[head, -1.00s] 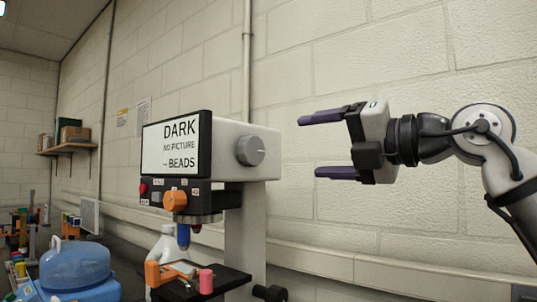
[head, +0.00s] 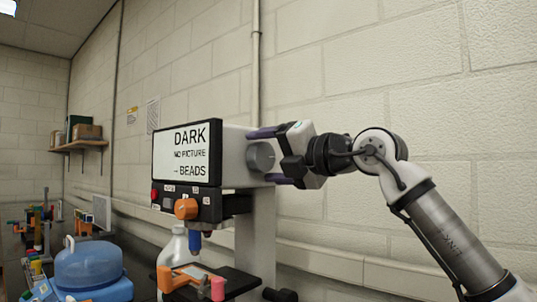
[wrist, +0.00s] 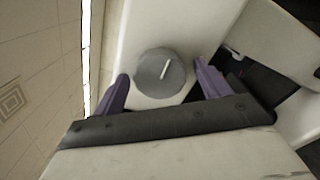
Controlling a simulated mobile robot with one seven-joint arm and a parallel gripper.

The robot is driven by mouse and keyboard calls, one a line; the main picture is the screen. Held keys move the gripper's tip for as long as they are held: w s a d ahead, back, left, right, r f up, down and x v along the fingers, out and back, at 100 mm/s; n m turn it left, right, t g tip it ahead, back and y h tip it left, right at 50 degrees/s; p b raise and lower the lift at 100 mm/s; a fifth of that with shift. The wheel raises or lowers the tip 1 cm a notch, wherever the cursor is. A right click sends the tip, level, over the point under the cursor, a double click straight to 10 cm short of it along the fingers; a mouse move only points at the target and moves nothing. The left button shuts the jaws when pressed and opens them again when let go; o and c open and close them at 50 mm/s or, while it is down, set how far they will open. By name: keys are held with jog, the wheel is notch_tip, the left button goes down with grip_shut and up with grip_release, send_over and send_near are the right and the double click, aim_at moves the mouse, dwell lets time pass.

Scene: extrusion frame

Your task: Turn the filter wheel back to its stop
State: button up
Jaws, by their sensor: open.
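The filter wheel appears to be the round grey knob (head: 261,157) on the right side of the microscope's white head. In the wrist view the knob (wrist: 153,72) carries a white line on its face, tilted a little right of upright. My gripper (head: 259,156) is open, with one purple finger above and one below the knob in the head view. In the wrist view the fingers stand to its left and right, with a gap on each side. I cannot tell how far they reach over it. The microscope's screen (head: 187,152) reads "DARK NO PICTURE – BEADS".
Below the screen are an orange knob (head: 186,208) and a red button (head: 154,193). The stage (head: 240,281) holds orange and pink parts. A white bottle (head: 172,248) and a blue container (head: 88,265) stand left. A block wall runs behind.

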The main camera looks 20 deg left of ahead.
jog(key=c, duration=0.9)
jog(key=shift+c, duration=0.2)
jog(key=shift+n, duration=0.3)
jog(key=n+p, duration=0.1)
jog(key=n, duration=0.2)
jog(key=shift+n, duration=0.3)
jog(key=n+p, duration=0.1)
jog(key=n, duration=0.3)
jog(key=n+p, duration=0.1)
jog(key=n, duration=0.4)
jog(key=n+p, duration=0.1)
jog(key=n, duration=0.3)
jog(key=shift+n, duration=0.3)
